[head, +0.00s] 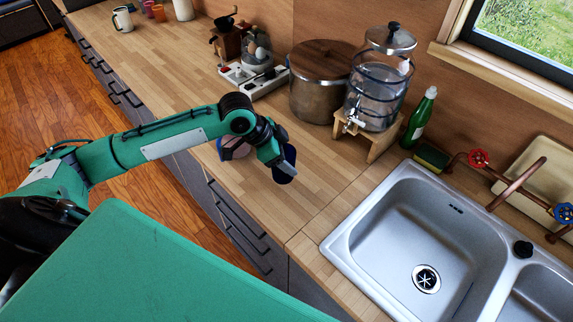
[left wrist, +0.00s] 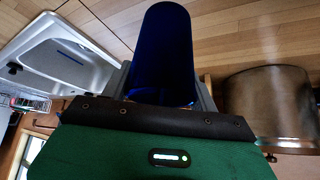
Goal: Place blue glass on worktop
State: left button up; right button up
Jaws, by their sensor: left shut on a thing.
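The dark blue glass (left wrist: 165,50) is between the fingers of my left gripper (left wrist: 165,92) in the left wrist view. In the head view my left gripper (head: 276,160) is shut on the glass, which shows as a dark blue shape (head: 287,170). The glass is over the wooden worktop (head: 290,205), left of the sink. I cannot tell whether its base touches the wood. My right gripper is not in view.
A metal sink (head: 400,220) lies to the right. A pot with a wooden lid (head: 318,95), a glass dispenser on a stand (head: 375,95) and a green bottle (head: 420,118) stand behind. A pinkish item (head: 235,150) is partly hidden by my arm.

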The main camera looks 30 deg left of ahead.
pick_arm(q)
jog(key=shift+f, duration=0.65)
notch_tip(320, 180, down, 3)
jog(key=shift+f+p, duration=0.1)
jog(key=shift+p, duration=0.35)
jog(key=o, duration=0.7)
jog(key=shift+f, duration=0.1)
jog(key=o, duration=0.4)
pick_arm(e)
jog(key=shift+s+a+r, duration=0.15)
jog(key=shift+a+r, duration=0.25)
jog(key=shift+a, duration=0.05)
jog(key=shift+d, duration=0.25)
